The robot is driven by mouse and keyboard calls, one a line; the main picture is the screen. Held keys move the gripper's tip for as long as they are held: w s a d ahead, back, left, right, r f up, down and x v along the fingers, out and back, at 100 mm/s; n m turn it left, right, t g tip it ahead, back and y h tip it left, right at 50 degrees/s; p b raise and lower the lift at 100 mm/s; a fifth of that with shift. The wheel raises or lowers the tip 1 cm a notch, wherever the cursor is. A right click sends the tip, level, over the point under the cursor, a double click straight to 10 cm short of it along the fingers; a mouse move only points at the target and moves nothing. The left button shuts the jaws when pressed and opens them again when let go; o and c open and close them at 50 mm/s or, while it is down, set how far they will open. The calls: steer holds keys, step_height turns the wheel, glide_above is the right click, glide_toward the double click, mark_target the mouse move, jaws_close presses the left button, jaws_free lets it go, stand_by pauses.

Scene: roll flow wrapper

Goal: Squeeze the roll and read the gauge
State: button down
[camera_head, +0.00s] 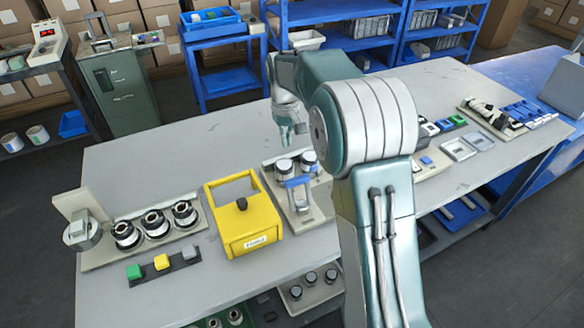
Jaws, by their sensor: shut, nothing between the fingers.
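My gripper (289,132) hangs pointing down over the table (205,150), shut and empty, above and behind a beige fixture (313,218). On that fixture stand two short dark cylinders with pale tops (284,167) and a grey frame with a blue top (298,184). Another board on the left holds several black-and-white roll-like cylinders (155,224) and an upright panel with a round metal disc (82,234). I cannot tell which of these is the roll of the task. A device with a red display (47,32) stands on the far-left bench; I cannot tell if it is the gauge.
A yellow box with a handle (250,238) stands left of the middle fixture. A strip with green, yellow and grey blocks (162,263) lies at the front left. Small trays (459,149) and tools (490,113) fill the right side. The table's back left is clear.

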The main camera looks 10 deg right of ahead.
mark_target(287, 169)
steer(key=f, duration=0.9)
steer(key=shift+s+f, duration=0.15)
steer(key=shift+s, duration=0.1)
steer(key=shift+s+f, duration=0.15)
steer(key=shift+f, duration=0.2)
steer(key=shift+s+d+r, duration=0.1)
steer(key=shift+s+r, duration=0.15)
steer(key=shift+s, duration=0.3)
steer(key=shift+s+d+r, duration=0.15)
steer(key=shift+s+r, duration=0.15)
steer(key=shift+s, duration=0.3)
steer(key=shift+s+d+r, duration=0.1)
steer(key=shift+s+r, duration=0.15)
steer(key=shift+s, duration=0.3)
steer(key=shift+s+r, duration=0.1)
steer(key=shift+s+r+t, duration=0.1)
steer(key=shift+s+t, duration=0.1)
steer(key=shift+t, duration=0.2)
